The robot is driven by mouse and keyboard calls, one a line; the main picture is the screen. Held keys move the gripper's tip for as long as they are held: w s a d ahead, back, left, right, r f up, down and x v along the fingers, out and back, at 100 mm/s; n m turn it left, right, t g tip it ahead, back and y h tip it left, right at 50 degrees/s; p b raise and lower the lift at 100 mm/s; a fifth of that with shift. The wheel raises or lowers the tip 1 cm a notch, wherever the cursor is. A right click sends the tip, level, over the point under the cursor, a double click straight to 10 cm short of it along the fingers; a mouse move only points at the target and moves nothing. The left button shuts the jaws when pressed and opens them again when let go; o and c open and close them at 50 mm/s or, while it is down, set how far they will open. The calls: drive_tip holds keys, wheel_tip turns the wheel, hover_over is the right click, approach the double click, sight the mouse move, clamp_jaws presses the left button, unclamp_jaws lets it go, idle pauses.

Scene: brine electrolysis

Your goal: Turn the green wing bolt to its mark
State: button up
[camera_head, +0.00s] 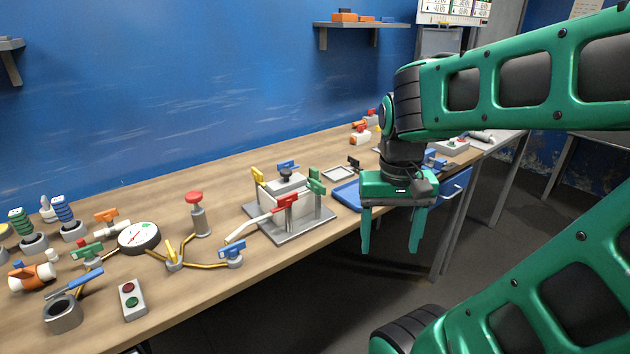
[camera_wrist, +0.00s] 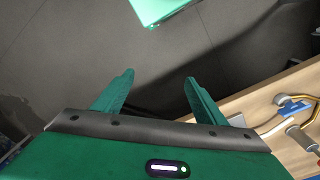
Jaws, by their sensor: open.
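The green wing bolt (camera_head: 316,180) stands upright at the right corner of a clamped grey cell (camera_head: 290,236) on the bench. Yellow (camera_head: 257,174), blue (camera_head: 288,165) and red (camera_head: 289,202) wing pieces sit at its other sides. The mark is too small to make out. My gripper (camera_head: 391,248) hangs pointing down in front of the bench edge, to the right of the cell and apart from the bolt. Its fingers are spread with nothing between them. In the wrist view my gripper (camera_wrist: 160,85) is also open and empty, over the floor; the green bolt is not visible there.
A blue tray (camera_head: 346,195) lies between the cell and my gripper. A pressure gauge (camera_head: 139,236), a red-knobbed post (camera_head: 198,213), a button box (camera_head: 131,300) and brass pipes crowd the bench's left part. The floor below my gripper is clear.

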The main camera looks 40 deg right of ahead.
drive_tip(key=w+d+r+m+h, duration=0.2)
drive_tip(key=w+r+m, duration=0.3)
drive_tip(key=w, duration=0.8)
drive_tip(key=m+h, duration=0.2)
drive_tip(key=m, duration=0.3)
approach(317, 183)
drive_tip(key=x, duration=0.9)
drive_tip(key=shift+r, duration=0.1)
